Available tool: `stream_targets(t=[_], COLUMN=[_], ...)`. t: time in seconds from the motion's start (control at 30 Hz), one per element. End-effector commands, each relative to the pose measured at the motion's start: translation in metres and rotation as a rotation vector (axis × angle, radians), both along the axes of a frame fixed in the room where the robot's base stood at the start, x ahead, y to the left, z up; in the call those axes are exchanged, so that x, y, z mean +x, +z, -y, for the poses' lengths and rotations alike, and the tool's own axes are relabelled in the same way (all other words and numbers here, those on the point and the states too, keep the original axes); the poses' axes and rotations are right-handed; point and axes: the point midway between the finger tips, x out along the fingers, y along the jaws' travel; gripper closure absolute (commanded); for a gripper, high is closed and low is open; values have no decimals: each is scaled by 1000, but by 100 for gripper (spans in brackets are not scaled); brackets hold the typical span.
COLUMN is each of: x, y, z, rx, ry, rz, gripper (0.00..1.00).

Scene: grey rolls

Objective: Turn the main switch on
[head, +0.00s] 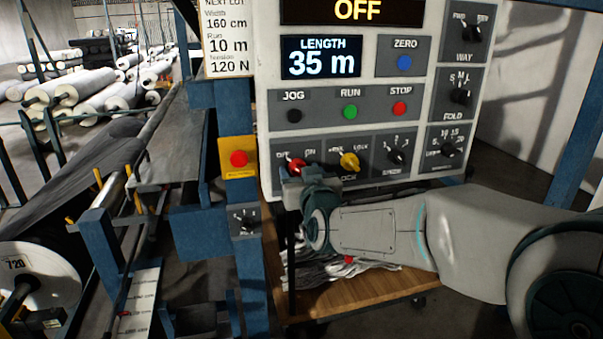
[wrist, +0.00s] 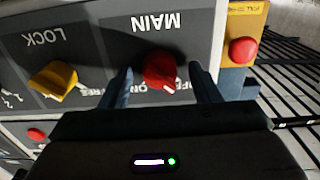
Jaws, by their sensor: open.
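The main switch is a red rotary knob (head: 296,164) at the lower left of the control panel, between its OFF and ON labels. In the wrist view the red knob (wrist: 158,68) sits below an upside-down MAIN label, its white mark toward the OFF side. The panel's top display (head: 358,11) reads OFF. My gripper (head: 296,178) is at the knob in the head view. In the wrist view my gripper (wrist: 161,69) is open, one finger on each side of the knob; I cannot tell whether either touches it. Its body hides part of the labels.
The yellow lock knob (head: 349,162) is just right of the main switch. A red emergency button (head: 239,158) on a yellow plate stands left. JOG, RUN (head: 350,111) and STOP buttons are above. A wooden shelf (head: 365,300) with cloth lies below.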

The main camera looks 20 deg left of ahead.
Motion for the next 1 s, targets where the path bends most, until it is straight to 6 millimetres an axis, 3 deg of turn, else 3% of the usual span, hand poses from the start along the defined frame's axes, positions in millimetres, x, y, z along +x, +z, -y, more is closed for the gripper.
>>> stream_targets(t=[0.07,0.2,0.67,1.0], x=[0,0,0,0], y=[0,0,-3,-7], z=[0,0,0,0], rx=[0,0,67,295], ry=[0,0,0,1], rz=[0,0,-39,-176], gripper=[49,88,88,88])
